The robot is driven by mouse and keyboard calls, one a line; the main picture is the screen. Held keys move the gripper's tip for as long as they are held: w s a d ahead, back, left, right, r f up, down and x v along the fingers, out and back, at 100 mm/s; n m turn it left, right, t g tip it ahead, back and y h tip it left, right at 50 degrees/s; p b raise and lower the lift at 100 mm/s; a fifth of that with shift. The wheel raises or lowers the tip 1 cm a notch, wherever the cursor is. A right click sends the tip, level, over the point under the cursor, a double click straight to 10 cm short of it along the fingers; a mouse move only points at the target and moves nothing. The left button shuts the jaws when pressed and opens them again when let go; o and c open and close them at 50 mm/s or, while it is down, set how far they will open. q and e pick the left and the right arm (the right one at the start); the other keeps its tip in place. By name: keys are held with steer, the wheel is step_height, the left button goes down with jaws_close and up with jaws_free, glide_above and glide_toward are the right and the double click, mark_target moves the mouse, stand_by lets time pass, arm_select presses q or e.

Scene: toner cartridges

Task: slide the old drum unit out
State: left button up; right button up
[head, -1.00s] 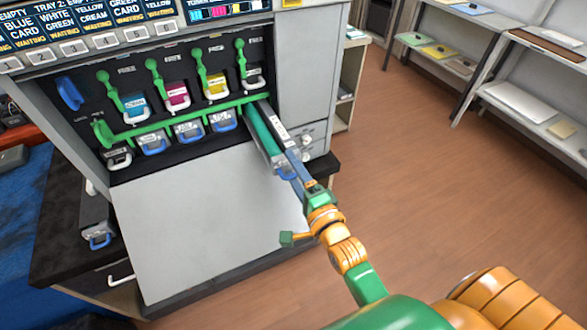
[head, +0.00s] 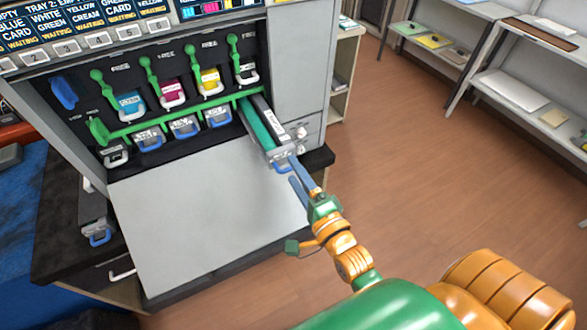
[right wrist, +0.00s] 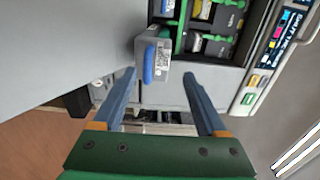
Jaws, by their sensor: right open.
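The drum unit (head: 262,128), with a teal roller and grey casing, sticks partway out of the rightmost lower slot of the printer (head: 303,60). Its blue handle (head: 283,168) is at the front end. My right gripper (head: 294,170) is open just in front of that end. In the right wrist view the unit's labelled end (right wrist: 161,68) and blue handle (right wrist: 149,62) show just beyond and between the open fingers (right wrist: 158,76), with nothing gripped. My left gripper is out of view.
A green bar (head: 180,120) crosses above the other blue-handled units. The lowered grey front panel (head: 205,215) lies below the slots. A similar blue-handled unit (head: 94,212) lies on the dark cabinet top at left. Open floor (head: 440,190) is at right.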

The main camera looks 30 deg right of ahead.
steer(key=s+p, duration=0.1)
steer(key=s, duration=0.2)
steer(key=shift+s, duration=0.15)
stand_by(0.4)
